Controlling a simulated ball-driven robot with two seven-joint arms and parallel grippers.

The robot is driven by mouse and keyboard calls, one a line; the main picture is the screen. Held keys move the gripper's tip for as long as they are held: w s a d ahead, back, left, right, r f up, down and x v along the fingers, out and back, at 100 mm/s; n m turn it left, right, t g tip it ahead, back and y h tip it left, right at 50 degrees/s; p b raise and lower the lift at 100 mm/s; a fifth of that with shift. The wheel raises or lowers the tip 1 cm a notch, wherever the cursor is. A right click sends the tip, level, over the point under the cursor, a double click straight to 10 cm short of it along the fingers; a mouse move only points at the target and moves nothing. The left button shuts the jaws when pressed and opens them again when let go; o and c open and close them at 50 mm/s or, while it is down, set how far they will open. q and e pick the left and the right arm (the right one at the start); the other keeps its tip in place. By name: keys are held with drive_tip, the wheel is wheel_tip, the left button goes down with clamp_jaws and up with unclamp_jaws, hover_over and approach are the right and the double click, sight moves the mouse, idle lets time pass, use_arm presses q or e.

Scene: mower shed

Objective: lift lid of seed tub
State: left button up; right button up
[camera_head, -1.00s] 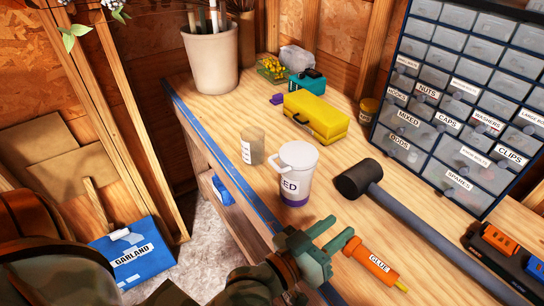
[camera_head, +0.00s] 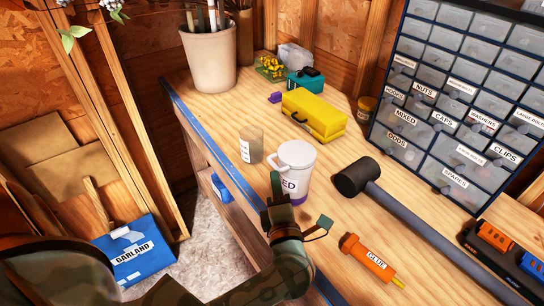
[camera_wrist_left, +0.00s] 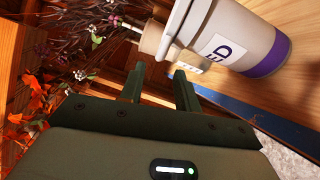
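The seed tub (camera_head: 296,183) is a white cylinder with a purple band and a label ending in "ED". It stands upright on the workbench, its pale lid (camera_head: 297,155) on top, with a loop handle at the lid's left side. My left gripper (camera_head: 299,203) is in front of the tub, at its lower part in the picture, and partly covers its base. Its two fingers are spread with nothing between them. In the left wrist view the tub (camera_wrist_left: 262,50) lies beyond the open fingers (camera_wrist_left: 159,74), to the upper right. My right gripper is not in view.
A grey canister (camera_head: 251,144) stands just left of the tub. A mallet (camera_head: 358,177) and an orange glue tube (camera_head: 368,258) lie to the right. A yellow case (camera_head: 313,115) is behind. The bench's blue front edge (camera_head: 226,172) runs at the left.

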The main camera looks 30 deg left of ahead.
sight(272, 158)
use_arm(q)
drive_tip(key=x, duration=0.9)
